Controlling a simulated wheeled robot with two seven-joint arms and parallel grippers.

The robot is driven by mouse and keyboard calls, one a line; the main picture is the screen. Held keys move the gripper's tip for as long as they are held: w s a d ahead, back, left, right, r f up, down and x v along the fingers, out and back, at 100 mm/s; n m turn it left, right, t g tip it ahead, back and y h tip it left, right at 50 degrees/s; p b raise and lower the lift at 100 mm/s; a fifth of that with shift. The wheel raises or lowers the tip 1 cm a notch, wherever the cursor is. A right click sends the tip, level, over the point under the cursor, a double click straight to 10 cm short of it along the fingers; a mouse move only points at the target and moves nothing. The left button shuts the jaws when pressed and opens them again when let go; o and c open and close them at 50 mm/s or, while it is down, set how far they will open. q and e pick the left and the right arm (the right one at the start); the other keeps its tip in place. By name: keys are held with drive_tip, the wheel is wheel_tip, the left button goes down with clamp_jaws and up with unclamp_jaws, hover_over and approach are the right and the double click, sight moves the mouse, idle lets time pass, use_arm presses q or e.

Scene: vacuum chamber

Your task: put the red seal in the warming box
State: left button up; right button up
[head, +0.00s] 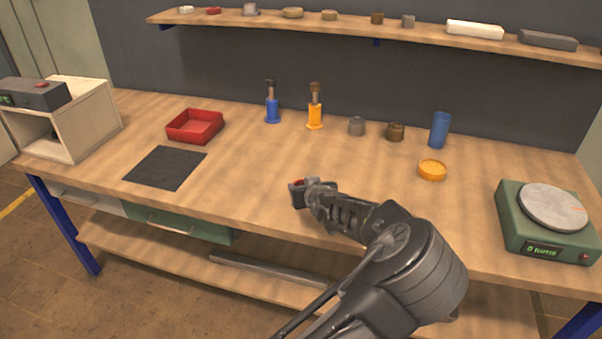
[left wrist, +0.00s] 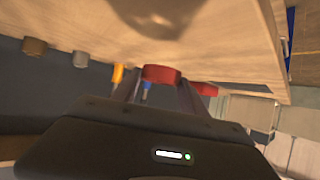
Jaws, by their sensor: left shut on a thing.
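My left gripper (head: 303,190) is shut on the red seal (head: 298,183) and holds it over the front middle of the bench. In the head view the fingers hide most of the seal. In the left wrist view the red seal (left wrist: 162,73) shows as a red round piece between the fingertips (left wrist: 160,84). A pale box with an open front (head: 87,120), which I take as the warming box, stands at the bench's left end. A dark unit (head: 34,94) with a display and red button sits on top. My gripper is well to the box's right. My right gripper is not in view.
A red tray (head: 195,126) and a dark mat (head: 165,168) lie between box and gripper. A green scale (head: 543,235) is at right.

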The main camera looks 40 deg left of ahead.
use_arm(q)
drive_tip(key=d+f+m+t+h, duration=0.1)
drive_tip(key=d, duration=0.2)
drive_tip(key=s+d+f+m+t+h, duration=0.1)
drive_tip(key=d, duration=0.3)
drive_tip(key=d+f+m+t+h, duration=0.1)
drive_tip(key=d+m, duration=0.1)
drive_tip(key=d, duration=0.1)
drive_tip(key=shift+s+d+f, duration=0.2)
drive_tip(key=shift+s+d, duration=0.05)
drive_tip(key=shift+d, duration=0.1)
drive_tip(key=s+d+m+t+h, duration=0.1)
drive_tip(key=d+m+h, duration=0.5)
drive_tip(key=d, duration=0.9)
drive_tip(key=shift+s+d+f+t, duration=0.2)
drive_tip(key=shift+s+f+t, duration=0.05)
drive_tip(key=shift+f+t, duration=0.05)
